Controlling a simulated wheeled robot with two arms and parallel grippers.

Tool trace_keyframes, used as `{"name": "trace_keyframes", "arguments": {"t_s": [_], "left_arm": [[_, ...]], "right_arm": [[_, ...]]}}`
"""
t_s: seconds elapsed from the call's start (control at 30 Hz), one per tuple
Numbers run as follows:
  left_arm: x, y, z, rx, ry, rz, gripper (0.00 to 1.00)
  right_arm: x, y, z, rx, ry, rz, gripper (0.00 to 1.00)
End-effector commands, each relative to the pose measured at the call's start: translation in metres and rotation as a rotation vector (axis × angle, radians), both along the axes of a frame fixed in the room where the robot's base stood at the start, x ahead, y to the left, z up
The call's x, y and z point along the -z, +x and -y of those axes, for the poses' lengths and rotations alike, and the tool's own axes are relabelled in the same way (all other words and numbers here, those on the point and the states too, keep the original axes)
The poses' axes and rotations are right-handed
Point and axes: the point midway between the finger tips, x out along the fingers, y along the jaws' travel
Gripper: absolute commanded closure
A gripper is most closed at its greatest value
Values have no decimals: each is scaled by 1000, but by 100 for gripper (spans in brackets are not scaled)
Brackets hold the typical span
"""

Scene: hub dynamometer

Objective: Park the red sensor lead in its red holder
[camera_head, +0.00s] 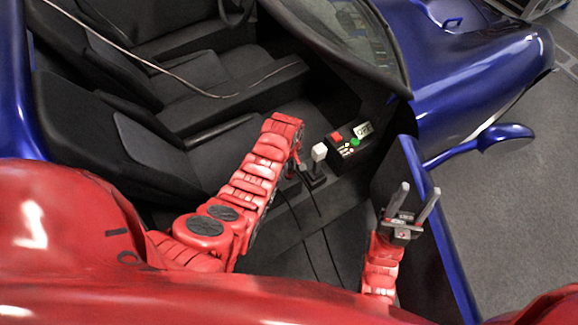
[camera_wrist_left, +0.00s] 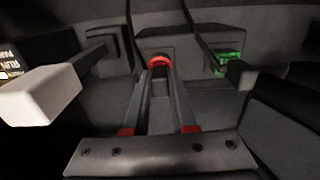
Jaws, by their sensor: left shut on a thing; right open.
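My left gripper (camera_wrist_left: 161,78) has its two fingers close together, shut on what looks like the red sensor lead. Red parts, an arc (camera_wrist_left: 159,60) and a small piece at its right, show at the fingertips in the left wrist view. I cannot tell how much of this red is the lead and how much its red holder, nor whether the lead is seated. In the head view my left gripper (camera_head: 294,168) is at the footwell by the levers, its fingertips mostly hidden. My right gripper (camera_head: 412,208) is open and empty by the open blue door.
A green holder (camera_wrist_left: 230,60) with a dark plug and cable is right of my left fingers. A white-knobbed lever (camera_head: 319,152) stands close beside my left gripper. A control box (camera_head: 351,141) with red and green buttons is behind it. The seats lie left.

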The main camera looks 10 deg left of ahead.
Motion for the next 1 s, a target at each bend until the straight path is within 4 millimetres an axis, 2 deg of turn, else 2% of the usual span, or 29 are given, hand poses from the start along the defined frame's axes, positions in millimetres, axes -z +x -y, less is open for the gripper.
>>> {"name": "trace_keyframes", "arguments": {"t_s": [1.0], "left_arm": [[-12,0,0,0,0,1,100]], "right_arm": [[-10,0,0,0,0,0,50]]}}
